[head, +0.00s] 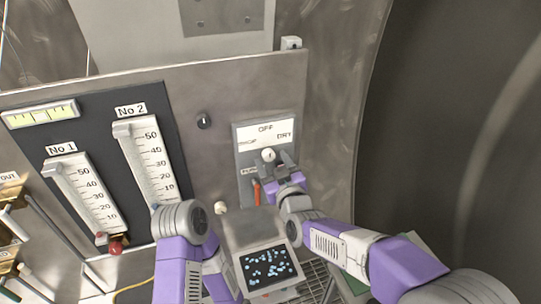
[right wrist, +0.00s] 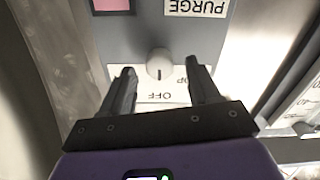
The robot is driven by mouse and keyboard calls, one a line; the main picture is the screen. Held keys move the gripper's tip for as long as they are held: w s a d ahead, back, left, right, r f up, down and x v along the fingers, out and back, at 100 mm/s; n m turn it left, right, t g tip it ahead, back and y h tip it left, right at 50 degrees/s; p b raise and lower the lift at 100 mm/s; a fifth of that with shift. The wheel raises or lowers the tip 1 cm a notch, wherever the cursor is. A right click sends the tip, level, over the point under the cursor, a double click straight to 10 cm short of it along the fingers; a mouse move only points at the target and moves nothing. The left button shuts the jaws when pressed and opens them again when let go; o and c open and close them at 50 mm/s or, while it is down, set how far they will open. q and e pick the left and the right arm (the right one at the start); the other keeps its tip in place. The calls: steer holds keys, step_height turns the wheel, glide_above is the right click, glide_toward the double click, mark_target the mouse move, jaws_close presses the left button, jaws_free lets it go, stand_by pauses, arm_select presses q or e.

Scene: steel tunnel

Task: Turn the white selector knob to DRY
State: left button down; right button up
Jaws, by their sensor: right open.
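The white selector knob (head: 268,155) is on a grey panel, below a white label plate (head: 265,130) reading OFF at the top and DRY at the right; its left word is hard to read. In the right wrist view, upside down, the knob (right wrist: 159,62) has a dark line pointing toward OFF. My right gripper (right wrist: 158,70) is open, one finger on each side of the knob, with gaps showing. In the head view, the right gripper (head: 282,165) is just below and right of the knob. DRY is hidden in the wrist view. My left arm shows, but its gripper does not.
An orange-red lever (head: 256,192) is just below the knob. A PURGE label (right wrist: 196,8) and a pink square (right wrist: 112,4) are close by. A small black knob (head: 204,121) and two gauges (head: 147,160) are to the left. The dark tunnel wall (head: 450,130) is at the right.

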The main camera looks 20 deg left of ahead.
steer(key=shift+x, duration=1.05)
